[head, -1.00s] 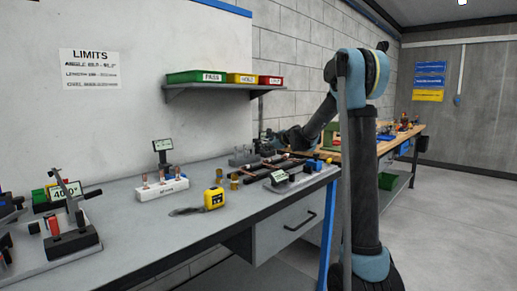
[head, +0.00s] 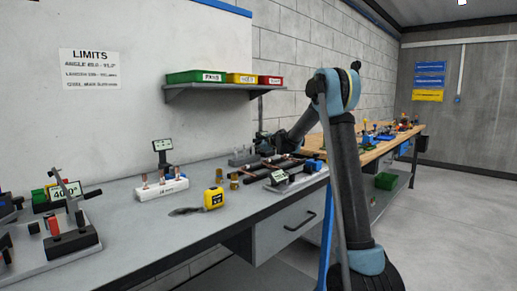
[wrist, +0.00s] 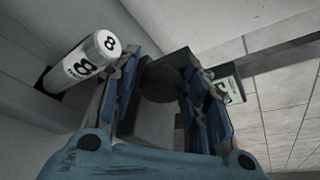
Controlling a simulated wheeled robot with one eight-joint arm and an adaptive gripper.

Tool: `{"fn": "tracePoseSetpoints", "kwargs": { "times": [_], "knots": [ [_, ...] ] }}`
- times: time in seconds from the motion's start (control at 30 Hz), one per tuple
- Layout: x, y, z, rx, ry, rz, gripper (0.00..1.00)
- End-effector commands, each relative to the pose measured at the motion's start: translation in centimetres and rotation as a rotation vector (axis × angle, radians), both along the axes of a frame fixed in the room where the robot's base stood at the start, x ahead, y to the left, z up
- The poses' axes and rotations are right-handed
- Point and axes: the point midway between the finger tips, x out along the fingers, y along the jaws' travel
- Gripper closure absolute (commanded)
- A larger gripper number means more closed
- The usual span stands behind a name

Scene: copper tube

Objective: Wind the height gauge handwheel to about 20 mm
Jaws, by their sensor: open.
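The height gauge shows in the head view as a thin dark column (head: 260,108) at the far end of the grey bench, partly hidden by my arm. In the wrist view, a dark round knob, seemingly the handwheel (wrist: 160,80), lies between my two blue fingers against a dark block. My gripper (wrist: 165,85) is open around it; I cannot tell whether either finger touches it. A small green-lit display (wrist: 229,90) shows behind the right finger, its reading not legible. In the head view my gripper (head: 268,142) is small beside the column.
A white cylinder marked 8 (wrist: 85,65) is close to the left finger. A shelf with bins (head: 222,88) hangs above.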

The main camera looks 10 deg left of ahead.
Motion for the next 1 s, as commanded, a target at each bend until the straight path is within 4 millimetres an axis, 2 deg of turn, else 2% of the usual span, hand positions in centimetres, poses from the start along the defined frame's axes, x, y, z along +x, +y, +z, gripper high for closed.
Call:
{"fn": "tracePoseSetpoints", "kwargs": {
  "times": [0.2, 0.33, 0.37, 1.0],
  "knots": [
    [-0.01, 0.05, -0.01, 0.0, 0.0, 0.0, 0.58],
    [-0.03, 0.05, 0.0, 0.0, 0.001, 0.001, 0.88],
    [-0.03, 0.06, 0.0, 0.0, 0.0, 0.001, 0.91],
    [-0.23, 0.31, -0.12, -0.084, -0.105, 0.006, 0.91]
  ]
}}
